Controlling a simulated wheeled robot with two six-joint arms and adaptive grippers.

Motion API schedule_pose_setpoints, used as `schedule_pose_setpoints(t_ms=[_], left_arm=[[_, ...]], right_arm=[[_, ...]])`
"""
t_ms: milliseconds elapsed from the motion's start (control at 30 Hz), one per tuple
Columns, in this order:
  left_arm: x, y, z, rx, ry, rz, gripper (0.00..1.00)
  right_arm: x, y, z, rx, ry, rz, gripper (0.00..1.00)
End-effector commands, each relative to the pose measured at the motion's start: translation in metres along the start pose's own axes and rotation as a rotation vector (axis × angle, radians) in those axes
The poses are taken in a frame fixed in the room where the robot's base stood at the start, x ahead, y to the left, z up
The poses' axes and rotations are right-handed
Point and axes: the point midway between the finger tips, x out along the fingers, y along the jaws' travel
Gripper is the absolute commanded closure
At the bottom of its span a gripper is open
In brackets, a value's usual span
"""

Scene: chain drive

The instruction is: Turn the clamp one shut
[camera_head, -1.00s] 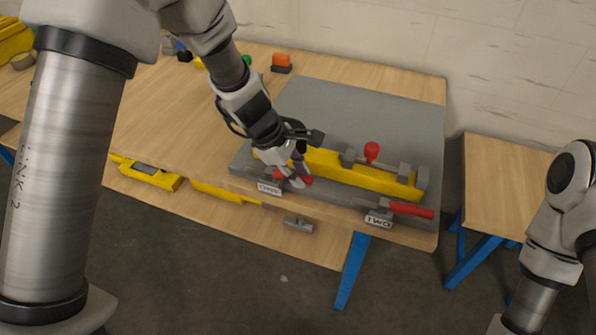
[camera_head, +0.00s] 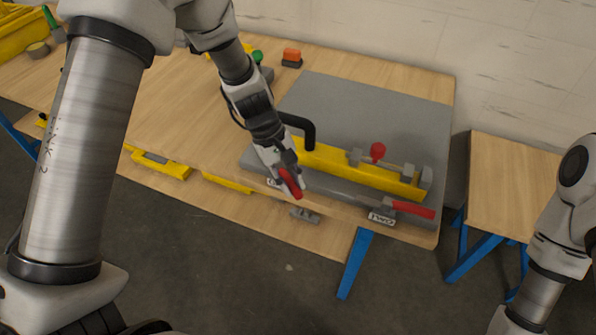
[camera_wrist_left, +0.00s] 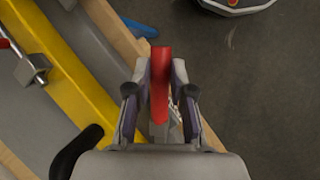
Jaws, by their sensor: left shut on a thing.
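The left-hand clamp has a red handle (camera_head: 291,184), which also shows upright between the fingers in the left wrist view (camera_wrist_left: 160,85). My left gripper (camera_head: 287,178) is shut on this handle at the bench's front edge. A black bent bar (camera_head: 309,133) beside the gripper reaches over the yellow rail (camera_head: 335,167); whether it touches the rail is unclear. The clamp's base and most of its label are hidden behind my gripper. A second clamp, labelled TWO (camera_head: 381,218), has its red handle (camera_head: 412,209) lying to the right. My right gripper is out of view.
The grey plate (camera_head: 375,105) lies on the wooden bench, clear behind the rail. A red knob (camera_head: 377,150) stands at the rail. A grey metal part (camera_head: 305,215) lies on the lower shelf. A side table (camera_head: 510,180) stands at right, bare where visible.

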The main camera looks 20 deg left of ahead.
Motion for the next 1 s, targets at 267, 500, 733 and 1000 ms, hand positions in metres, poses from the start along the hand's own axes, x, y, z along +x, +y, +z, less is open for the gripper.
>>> schedule_pose_setpoints(t_ms=[267, 500, 733, 1000], left_arm=[[-0.007, -0.017, -0.001, 0.235, -0.051, -0.099, 1.0], [-0.012, -0.03, -0.006, 0.441, -0.095, -0.184, 1.0], [-0.016, -0.041, -0.012, 0.615, -0.133, -0.256, 1.0], [-0.019, -0.047, -0.019, 0.752, -0.161, -0.312, 1.0]], right_arm=[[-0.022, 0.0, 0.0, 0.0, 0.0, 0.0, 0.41], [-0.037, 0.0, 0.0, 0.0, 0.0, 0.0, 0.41], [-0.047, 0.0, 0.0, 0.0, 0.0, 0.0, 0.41], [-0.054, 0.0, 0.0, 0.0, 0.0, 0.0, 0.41]])
